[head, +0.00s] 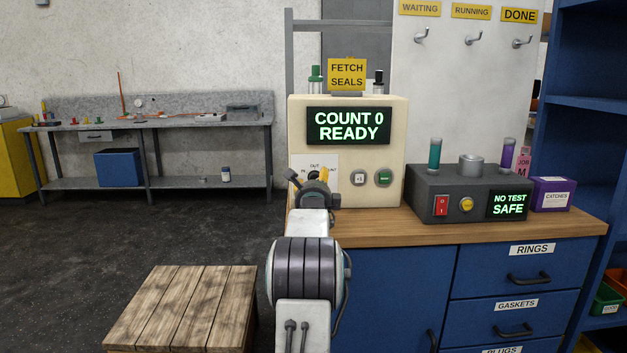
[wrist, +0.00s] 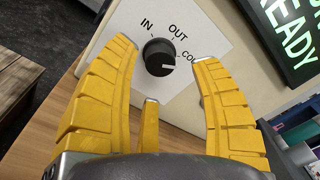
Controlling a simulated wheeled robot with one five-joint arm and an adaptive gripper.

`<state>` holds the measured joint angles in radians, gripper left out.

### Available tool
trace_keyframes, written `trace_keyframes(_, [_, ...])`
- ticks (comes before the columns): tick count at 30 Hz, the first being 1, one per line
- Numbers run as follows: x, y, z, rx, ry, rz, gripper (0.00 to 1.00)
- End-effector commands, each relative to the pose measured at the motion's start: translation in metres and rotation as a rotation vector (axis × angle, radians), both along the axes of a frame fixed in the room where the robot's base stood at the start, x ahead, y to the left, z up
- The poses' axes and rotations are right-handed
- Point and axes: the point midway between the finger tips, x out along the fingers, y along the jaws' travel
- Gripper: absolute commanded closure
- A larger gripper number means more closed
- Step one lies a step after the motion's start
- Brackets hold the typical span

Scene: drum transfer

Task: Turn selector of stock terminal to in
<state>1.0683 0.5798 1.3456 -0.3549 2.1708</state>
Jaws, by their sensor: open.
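The stock terminal (head: 395,121) is a cream box on the wooden counter, with a screen (head: 349,126) reading COUNT 0 READY. Its selector (wrist: 159,57) is a round black knob on a white plate marked IN, OUT and a partly hidden word starting COU. The knob's pale mark points right, toward the COU label. My gripper (wrist: 168,75) is open, with yellow fingers on either side of the knob and the knob just beyond the fingertips. I cannot tell whether they touch. In the head view my gripper (head: 314,180) covers most of the selector.
On the terminal's front, right of the selector, are a +1 button (head: 358,178) and a green button (head: 383,177). A dark tester box (head: 470,190) and a purple catches box (head: 551,194) stand to the right. A wooden crate (head: 185,308) stands on the floor at left.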

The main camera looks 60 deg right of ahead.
Motion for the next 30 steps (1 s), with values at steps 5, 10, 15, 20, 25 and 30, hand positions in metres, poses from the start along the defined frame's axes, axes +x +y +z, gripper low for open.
trace_keyframes(5, [0.009, -0.015, 0.000, -0.001, 0.001, 0.001, 0.42])
trace_keyframes(10, [0.014, -0.025, 0.001, -0.001, 0.001, 0.001, 0.42])
trace_keyframes(15, [0.018, -0.031, 0.000, 0.000, 0.001, 0.001, 0.42])
trace_keyframes(20, [0.019, -0.034, 0.000, 0.000, 0.001, 0.001, 0.42])
trace_keyframes(25, [0.019, -0.034, 0.000, 0.000, 0.001, 0.001, 0.42])
trace_keyframes(30, [0.019, -0.034, 0.000, 0.000, 0.001, 0.001, 0.41])
